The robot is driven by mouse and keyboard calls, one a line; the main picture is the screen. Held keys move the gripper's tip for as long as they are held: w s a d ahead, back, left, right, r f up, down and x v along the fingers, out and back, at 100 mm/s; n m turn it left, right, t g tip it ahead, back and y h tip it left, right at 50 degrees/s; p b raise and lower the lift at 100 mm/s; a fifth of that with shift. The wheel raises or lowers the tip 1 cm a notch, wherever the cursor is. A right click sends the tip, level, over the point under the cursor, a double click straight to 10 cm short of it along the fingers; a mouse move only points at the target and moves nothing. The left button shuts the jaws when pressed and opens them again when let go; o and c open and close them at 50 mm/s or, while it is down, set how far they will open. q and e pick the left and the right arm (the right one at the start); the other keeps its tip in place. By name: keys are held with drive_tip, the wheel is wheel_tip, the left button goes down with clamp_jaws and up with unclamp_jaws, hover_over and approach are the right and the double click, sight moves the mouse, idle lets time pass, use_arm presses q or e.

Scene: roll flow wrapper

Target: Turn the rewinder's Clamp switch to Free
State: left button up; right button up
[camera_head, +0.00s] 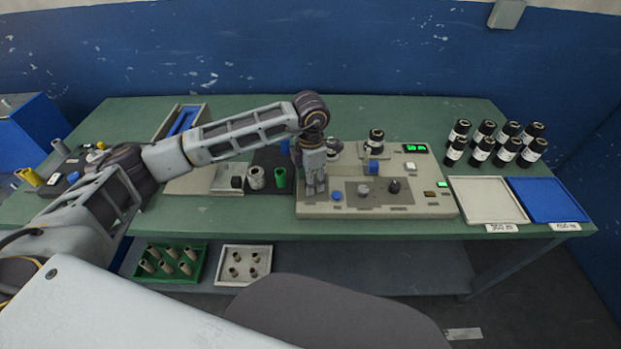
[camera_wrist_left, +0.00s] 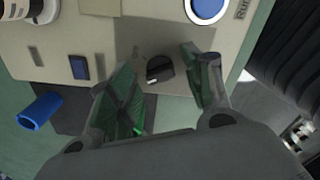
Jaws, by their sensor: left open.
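The rewinder (camera_head: 430,205) is a beige console in the middle of the green bench. My left gripper (camera_head: 314,190) points down over its left end, beside a blue button (camera_head: 337,196). In the left wrist view, a small black rotary switch (camera_wrist_left: 159,69) with a pale pointer line lies between the open, green-padded fingers of the gripper (camera_wrist_left: 157,60). Both fingers look apart from it. Its label cannot be read, so I cannot confirm that it is the Clamp switch; in the head view the gripper hides it. My right gripper is not in view.
A grey knob (camera_head: 363,189) and a black knob (camera_head: 394,186) stand on the rewinder's dark panel. A beige tray (camera_head: 487,205) and a blue tray (camera_head: 548,203) lie to the right, with several black rolls behind. A blue rocker (camera_wrist_left: 79,67) is left of the switch.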

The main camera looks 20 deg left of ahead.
use_arm(q)
drive_tip(key=shift+r, duration=0.15)
wheel_tip(320, 180, up, 12)
idle(0.7)
drive_tip(key=shift+f, duration=0.2)
idle(0.3)
